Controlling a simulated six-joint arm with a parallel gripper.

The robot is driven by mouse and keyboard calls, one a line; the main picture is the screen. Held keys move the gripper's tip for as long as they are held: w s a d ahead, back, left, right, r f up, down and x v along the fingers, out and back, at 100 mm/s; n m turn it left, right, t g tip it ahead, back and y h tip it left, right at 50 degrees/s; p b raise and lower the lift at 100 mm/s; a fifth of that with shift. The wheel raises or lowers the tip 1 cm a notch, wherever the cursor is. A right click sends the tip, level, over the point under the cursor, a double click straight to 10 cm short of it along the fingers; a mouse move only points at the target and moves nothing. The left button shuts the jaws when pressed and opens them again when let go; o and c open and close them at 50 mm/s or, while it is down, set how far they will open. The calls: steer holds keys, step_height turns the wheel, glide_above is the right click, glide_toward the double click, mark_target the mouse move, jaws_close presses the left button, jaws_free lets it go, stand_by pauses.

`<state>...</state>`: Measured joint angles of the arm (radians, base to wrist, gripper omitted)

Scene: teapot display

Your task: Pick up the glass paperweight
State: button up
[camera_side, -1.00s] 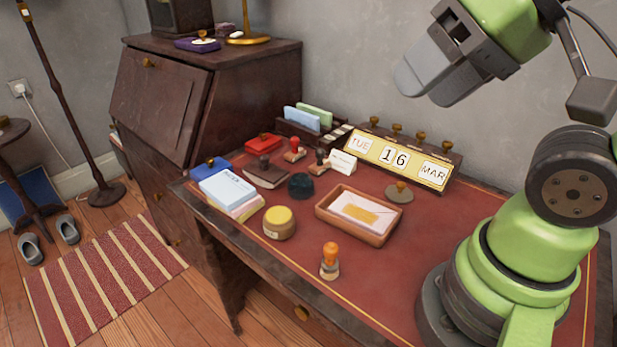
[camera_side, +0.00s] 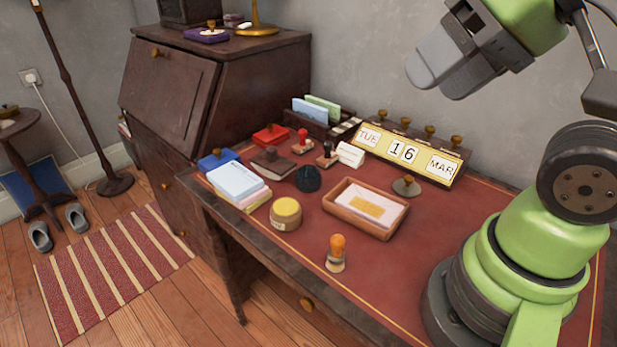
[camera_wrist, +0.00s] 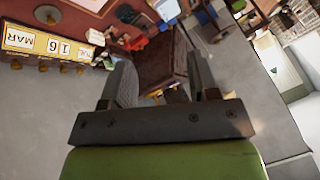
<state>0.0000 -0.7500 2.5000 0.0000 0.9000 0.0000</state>
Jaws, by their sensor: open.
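A small dark blue-green rounded object (camera_side: 308,178) stands on the red desk top in the side view, left of the wooden tray. It may be the glass paperweight, but I cannot tell for sure. My gripper (camera_side: 428,66) is high above the back right of the desk, well apart from this object. In the wrist view my gripper (camera_wrist: 162,88) has its two fingers apart with nothing between them. I cannot make out the dark object in the wrist view.
A wooden tray with envelopes (camera_side: 335,205), yellow-lidded jar (camera_side: 286,214), orange-handled stamp (camera_side: 336,254) and paper stack (camera_side: 236,182) surround it. Behind are stamps, a card rack (camera_side: 312,118) and a calendar block (camera_side: 408,152).

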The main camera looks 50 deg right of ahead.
steer(key=o, duration=0.7)
steer(key=shift+o, duration=0.2)
steer(key=shift+w, duration=0.1)
